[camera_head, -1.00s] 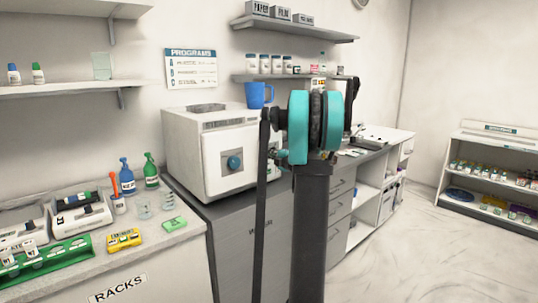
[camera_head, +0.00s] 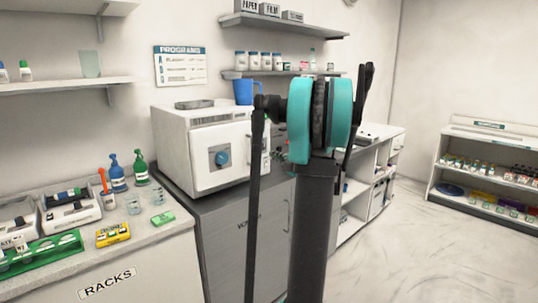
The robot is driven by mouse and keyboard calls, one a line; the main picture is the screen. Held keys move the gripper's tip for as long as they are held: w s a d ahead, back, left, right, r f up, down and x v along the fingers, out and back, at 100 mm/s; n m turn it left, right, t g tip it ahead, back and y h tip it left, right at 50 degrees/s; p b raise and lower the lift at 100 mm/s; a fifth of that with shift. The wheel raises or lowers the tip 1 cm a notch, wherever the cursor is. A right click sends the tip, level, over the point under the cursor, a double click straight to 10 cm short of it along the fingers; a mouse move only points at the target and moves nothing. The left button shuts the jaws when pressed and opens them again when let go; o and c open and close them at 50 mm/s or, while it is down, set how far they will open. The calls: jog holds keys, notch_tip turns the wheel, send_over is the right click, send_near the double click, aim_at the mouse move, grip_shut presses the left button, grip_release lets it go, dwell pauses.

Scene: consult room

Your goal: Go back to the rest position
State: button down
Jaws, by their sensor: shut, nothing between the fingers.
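My arm stands in the middle of the view, with teal joint housings on a dark column and a thin black link hanging down on its left side. A dark slim part of my arm also rises behind the teal housings on the right. I cannot make out my gripper or its fingertips; they are hidden or outside the view.
The racks counter (camera_head: 150,255) at left bears bottles, a green rack (camera_head: 40,255) and a yellow box (camera_head: 112,235). A low shelf (camera_head: 487,145) stands right; floor before it is clear.

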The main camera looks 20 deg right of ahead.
jog(key=shift+s+d, duration=0.15)
jog(key=shift+s, duration=0.25)
notch_tip(320, 180, up, 4)
jog(key=s+a+m+t+h, duration=0.1)
jog(key=s+m+t+h, duration=0.1)
jog(key=m+h, duration=0.4)
jog(key=s+f+m+g+h, duration=0.3)
jog(key=s+f+m+h, duration=0.15)
jog(key=m, duration=0.45)
jog(key=s+a+f+m+g+y, duration=0.3)
jog(key=s+a+f+g, duration=0.3)
jog(key=s+a+f, duration=0.5)
jog(key=s+a+f+m+g+y, duration=0.3)
jog(key=s+a+f+g, duration=0.3)
jog(key=s+a+f, duration=0.4)
jog(key=s+f, duration=0.5)
jog(key=s, duration=0.3)
jog(key=shift+s+a+f, duration=0.15)
jog(key=shift+a, duration=0.2)
